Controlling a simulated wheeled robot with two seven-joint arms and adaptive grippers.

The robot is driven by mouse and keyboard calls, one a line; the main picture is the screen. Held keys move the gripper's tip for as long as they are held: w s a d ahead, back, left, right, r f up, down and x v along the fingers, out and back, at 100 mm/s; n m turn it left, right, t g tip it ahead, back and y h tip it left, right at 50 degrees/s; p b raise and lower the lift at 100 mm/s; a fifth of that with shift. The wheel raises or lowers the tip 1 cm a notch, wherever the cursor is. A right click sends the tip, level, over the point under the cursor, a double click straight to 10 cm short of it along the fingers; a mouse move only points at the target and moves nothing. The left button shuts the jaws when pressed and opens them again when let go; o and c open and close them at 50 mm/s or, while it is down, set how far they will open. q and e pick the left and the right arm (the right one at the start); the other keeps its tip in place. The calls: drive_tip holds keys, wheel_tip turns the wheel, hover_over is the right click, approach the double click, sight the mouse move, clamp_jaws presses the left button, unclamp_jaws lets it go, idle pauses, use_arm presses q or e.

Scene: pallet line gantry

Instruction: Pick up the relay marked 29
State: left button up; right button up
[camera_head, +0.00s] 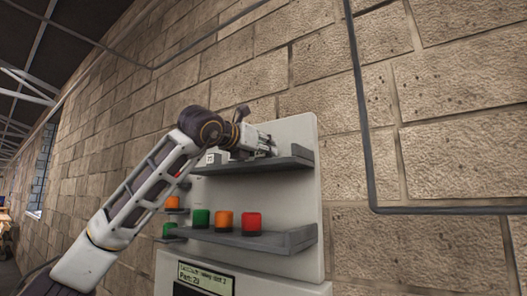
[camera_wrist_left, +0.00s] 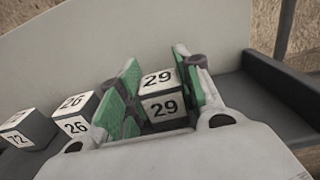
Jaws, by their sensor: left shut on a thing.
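The relay marked 29 (camera_wrist_left: 162,106), a small block with white numbered faces and a dark body, sits between the green-padded fingers of my left gripper (camera_wrist_left: 158,80) in the left wrist view. The gripper is shut on it, over the dark shelf. In the head view my left gripper (camera_head: 258,145) reaches the upper shelf (camera_head: 285,163) from the left. I cannot make out the relay there. My right gripper is not in view.
Relays marked 26 (camera_wrist_left: 76,114) and 72 (camera_wrist_left: 28,128) stand left of my gripper. The shelf's raised end (camera_wrist_left: 285,90) is to the right. A lower shelf (camera_head: 285,240) holds red, orange and green items (camera_head: 224,220). A screen (camera_head: 205,278) reads "Part: 29".

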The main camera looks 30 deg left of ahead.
use_arm(q)
drive_tip(key=shift+r, duration=0.1)
drive_tip(key=shift+r, duration=4.9)
